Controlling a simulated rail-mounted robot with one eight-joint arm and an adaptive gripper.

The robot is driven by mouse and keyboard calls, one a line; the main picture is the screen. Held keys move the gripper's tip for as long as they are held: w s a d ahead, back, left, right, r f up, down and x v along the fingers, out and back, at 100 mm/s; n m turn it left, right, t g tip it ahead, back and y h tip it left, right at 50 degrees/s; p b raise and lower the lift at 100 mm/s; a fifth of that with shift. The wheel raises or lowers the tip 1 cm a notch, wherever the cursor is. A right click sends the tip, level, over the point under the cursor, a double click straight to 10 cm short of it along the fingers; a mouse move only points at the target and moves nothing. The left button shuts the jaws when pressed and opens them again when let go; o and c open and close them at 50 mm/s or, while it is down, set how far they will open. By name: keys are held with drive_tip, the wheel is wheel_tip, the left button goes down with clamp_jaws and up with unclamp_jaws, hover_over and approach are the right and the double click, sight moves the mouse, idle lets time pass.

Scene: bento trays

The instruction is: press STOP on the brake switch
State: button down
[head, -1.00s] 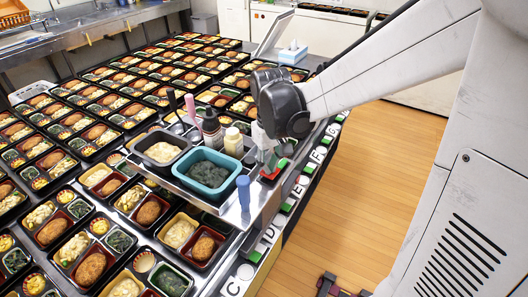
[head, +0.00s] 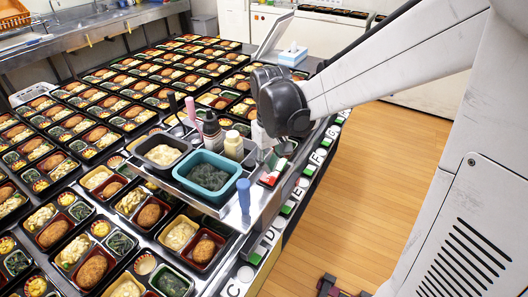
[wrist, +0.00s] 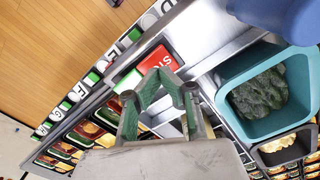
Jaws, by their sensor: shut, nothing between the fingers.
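The brake switch (head: 268,179) sits on the metal counter's edge, by the raised shelf. In the wrist view its red half with white STOP lettering (wrist: 160,60) shows just beyond the fingertips, and its green half (wrist: 127,82) is partly behind a finger. My gripper (wrist: 160,76) is shut and empty, its green fingers over the switch's near side. In the head view my gripper (head: 269,163) is just above and behind the switch, partly hidden by the wrist. I cannot tell whether the fingertips touch the switch or which half is down.
The raised shelf holds a teal bin (head: 207,177), a dark bin (head: 163,153), bottles (head: 233,146) and a blue-handled tool (head: 244,196) close to the switch. Bento trays (head: 60,232) fill the counter to the left. Open wooden floor (head: 355,190) lies to the right.

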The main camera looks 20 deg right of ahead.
drive_tip(key=shift+r+p, duration=1.45)
drive_tip(key=shift+r, duration=1.05)
drive_tip(key=shift+s, duration=0.1)
drive_tip(key=m+t+b, duration=0.1)
drive_tip(key=t+b, duration=0.2)
approach(270, 178)
drive_tip(key=s+r, duration=0.4)
drive_tip(key=s+f+m+t+b, duration=0.1)
drive_tip(key=s+t+b, duration=0.1)
drive_tip(key=s+t, duration=0.2)
drive_tip(key=shift+s, duration=1.55)
